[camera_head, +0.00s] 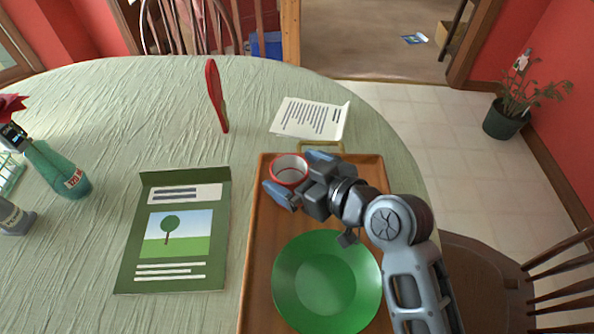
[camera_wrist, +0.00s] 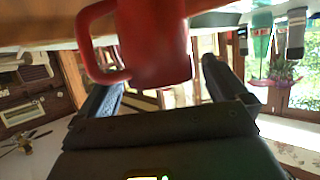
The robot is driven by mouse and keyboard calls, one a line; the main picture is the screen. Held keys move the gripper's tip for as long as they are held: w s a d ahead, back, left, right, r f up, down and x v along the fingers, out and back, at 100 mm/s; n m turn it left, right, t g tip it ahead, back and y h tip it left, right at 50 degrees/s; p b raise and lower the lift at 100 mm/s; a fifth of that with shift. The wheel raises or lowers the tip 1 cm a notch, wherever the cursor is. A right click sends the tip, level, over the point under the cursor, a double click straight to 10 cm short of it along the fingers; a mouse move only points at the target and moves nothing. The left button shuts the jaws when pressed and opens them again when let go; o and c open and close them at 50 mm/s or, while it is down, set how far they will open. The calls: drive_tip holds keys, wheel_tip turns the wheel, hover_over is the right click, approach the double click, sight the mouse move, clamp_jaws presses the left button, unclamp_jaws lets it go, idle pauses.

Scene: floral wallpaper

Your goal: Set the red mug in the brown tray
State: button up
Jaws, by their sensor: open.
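The red mug (camera_head: 287,171) stands upright at the far left corner of the brown tray (camera_head: 254,240), its pale inside showing. In the wrist view, which is upside down, the mug (camera_wrist: 155,40) has its handle to the left and its base against a brown wooden surface (camera_wrist: 40,22). My gripper (camera_head: 299,177) is open, with one blue-grey finger on either side of the mug. In the wrist view, the open fingers of my gripper (camera_wrist: 160,88) show gaps between them and the mug.
A green plate (camera_head: 326,283) fills the near part of the tray. A green booklet (camera_head: 176,232) lies left of the tray, and a white paper (camera_head: 310,118) lies beyond it.

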drive_tip(key=shift+r, duration=0.25)
drive_tip(key=v, duration=1.2)
drive_tip(key=shift+f, duration=0.15)
drive_tip(key=s+d+f+m+t+h, duration=0.1)
drive_tip(key=s+d+f+m, duration=0.1)
drive_tip(key=s, duration=0.1)
drive_tip(key=s+d+f+m+h, duration=0.2)
drive_tip(key=s+d+f, duration=0.1)
drive_tip(key=shift+f+t, duration=0.15)
drive_tip(key=shift+t, duration=0.25)
drive_tip(key=s+d+m+h, duration=0.1)
drive_tip(key=s, duration=0.1)
drive_tip(key=s+d+f+m+h, duration=0.1)
drive_tip(key=s+d, duration=0.1)
drive_tip(key=s+d+m+t+h, duration=0.1)
drive_tip(key=s, duration=0.2)
drive_tip(key=shift+d+f, duration=0.3)
drive_tip(key=shift+d, duration=0.05)
drive_tip(key=s+d+r+m+t+h, duration=0.1)
drive_tip(key=s+d+r, duration=0.1)
drive_tip(key=s, duration=0.6)
drive_tip(key=s+d+r+m+t+h, duration=0.1)
drive_tip(key=s+d+r+h, duration=0.1)
drive_tip(key=s+r, duration=0.3)
drive_tip(key=s, duration=0.3)
drive_tip(key=shift+d+r+h, duration=0.2)
drive_tip(key=shift+d+h, duration=0.1)
drive_tip(key=shift+d, duration=0.1)
